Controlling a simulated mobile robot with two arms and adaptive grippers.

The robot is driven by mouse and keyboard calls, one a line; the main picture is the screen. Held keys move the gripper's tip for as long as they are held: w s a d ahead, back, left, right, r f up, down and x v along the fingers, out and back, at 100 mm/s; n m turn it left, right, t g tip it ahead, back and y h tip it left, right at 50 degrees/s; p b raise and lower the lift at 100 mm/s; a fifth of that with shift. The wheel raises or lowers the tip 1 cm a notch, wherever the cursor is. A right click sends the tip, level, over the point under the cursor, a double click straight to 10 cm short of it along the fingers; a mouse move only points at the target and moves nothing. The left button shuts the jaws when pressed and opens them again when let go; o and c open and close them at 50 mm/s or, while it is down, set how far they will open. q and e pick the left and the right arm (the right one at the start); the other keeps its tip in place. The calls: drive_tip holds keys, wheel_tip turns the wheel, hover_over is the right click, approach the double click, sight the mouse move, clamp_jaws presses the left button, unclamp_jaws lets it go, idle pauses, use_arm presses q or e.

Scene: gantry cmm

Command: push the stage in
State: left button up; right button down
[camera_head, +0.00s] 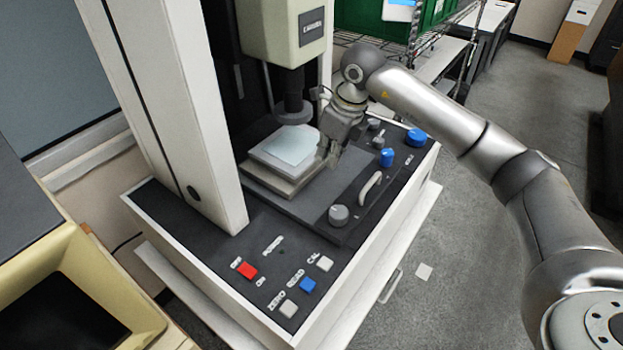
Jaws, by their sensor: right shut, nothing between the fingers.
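The stage (263,175) is a pale square block with a light bluish plate (290,146) on top. It sits on the dark bed of the measuring machine, under the vertical probe column (293,105). A dark slide plate (312,200) lies in front of it, with a pale curved handle (370,188) and a grey knob (338,215) near its front edge. My right gripper (332,160) is shut and empty, pointing down at the stage's right edge. I cannot tell whether it touches the stage. My left gripper is not in view.
Blue knobs (416,137) stand at the panel's right end. Red (246,270), blue (307,285) and white buttons are at its front left. A white upright (190,130) rises left of the stage. A shelf with green bins (440,12) is behind. Grey floor is open at right.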

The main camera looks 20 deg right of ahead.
sight(314, 192)
drive_tip(key=f, duration=0.1)
drive_tip(key=a+f+p, duration=0.1)
drive_tip(key=a+f, duration=0.1)
drive_tip(key=shift+s+f+p, duration=0.15)
drive_tip(key=shift+f+p, duration=0.15)
drive_tip(key=p+x, duration=0.1)
drive_tip(key=x, duration=0.4)
drive_tip(key=shift+d+f, duration=0.1)
drive_tip(key=shift+d, duration=0.1)
drive_tip(key=shift+f, duration=0.4)
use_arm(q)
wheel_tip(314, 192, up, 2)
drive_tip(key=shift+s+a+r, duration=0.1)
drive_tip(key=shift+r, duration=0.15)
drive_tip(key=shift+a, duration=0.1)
